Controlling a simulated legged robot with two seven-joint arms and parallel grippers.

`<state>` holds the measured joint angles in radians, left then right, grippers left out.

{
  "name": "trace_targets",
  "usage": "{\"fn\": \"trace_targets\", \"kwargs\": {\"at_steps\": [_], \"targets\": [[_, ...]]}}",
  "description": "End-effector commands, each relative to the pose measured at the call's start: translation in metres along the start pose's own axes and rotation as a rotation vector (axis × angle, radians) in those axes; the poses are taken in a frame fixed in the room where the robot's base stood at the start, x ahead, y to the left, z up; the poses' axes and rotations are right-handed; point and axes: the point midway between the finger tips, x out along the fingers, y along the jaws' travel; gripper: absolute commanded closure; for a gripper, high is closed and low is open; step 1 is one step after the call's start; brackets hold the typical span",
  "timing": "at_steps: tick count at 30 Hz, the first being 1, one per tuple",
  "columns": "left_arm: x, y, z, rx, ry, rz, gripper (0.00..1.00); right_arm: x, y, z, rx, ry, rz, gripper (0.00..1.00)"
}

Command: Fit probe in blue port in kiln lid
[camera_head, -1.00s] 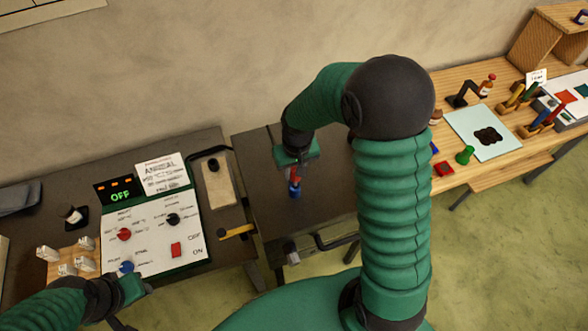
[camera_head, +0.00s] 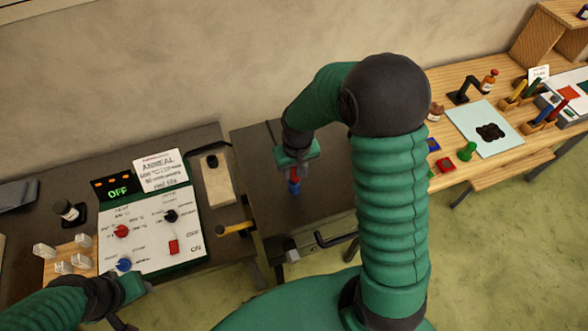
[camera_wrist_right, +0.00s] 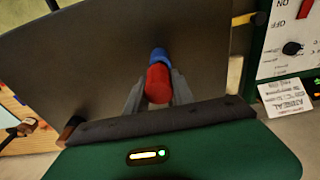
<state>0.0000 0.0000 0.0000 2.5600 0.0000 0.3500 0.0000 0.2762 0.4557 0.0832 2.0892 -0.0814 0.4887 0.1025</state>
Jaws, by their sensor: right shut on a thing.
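My right gripper (camera_head: 295,165) is shut on a red cylinder, the probe's grip as it appears (camera_wrist_right: 158,84), over the dark flat kiln lid (camera_head: 262,200). A blue piece (camera_head: 294,187) shows just below the red part. In the right wrist view this blue piece (camera_wrist_right: 158,55) lies directly beyond the red one, in line with it. I cannot tell whether it is the port or part of the probe, or whether the tip is inserted. My left gripper (camera_head: 138,298) is at the lower left, near the control panel; its jaws are unclear.
The control panel (camera_head: 150,240) with knobs and an OFF display stands left of the lid. A yellow-handled tool (camera_head: 234,229) lies between them. A wooden bench (camera_head: 500,180) with pens, bottles and a pale sheet is at the right. A black handle (camera_head: 335,240) sticks out at the lid's front.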

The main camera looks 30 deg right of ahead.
Motion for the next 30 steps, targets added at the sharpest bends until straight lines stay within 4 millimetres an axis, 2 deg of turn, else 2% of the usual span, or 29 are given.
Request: {"fn": "trace_targets", "kwargs": {"at_steps": [14, 15, 19, 20, 30], "targets": [[0.009, 0.0, 0.002, 0.0, 0.0, 0.0, 0.64, 0.013, 0.0, 0.002, 0.0, 0.0, 0.001, 1.0], [0.008, 0.0, 0.002, 0.0, 0.0, 0.0, 0.64, 0.012, 0.001, 0.001, 0.0, 0.0, 0.001, 0.65], [0.008, 0.0, 0.002, 0.0, 0.0, 0.0, 0.64, 0.012, 0.0, 0.001, 0.0, 0.0, 0.0, 0.48], [0.008, 0.0, 0.002, 0.0, 0.0, 0.0, 0.64, 0.012, 0.0, 0.001, 0.0, 0.0, 0.0, 0.45], [0.009, 0.0, 0.002, 0.0, 0.0, 0.0, 0.64, 0.009, 0.0, 0.001, 0.0, 0.002, 0.0, 0.45]]}}
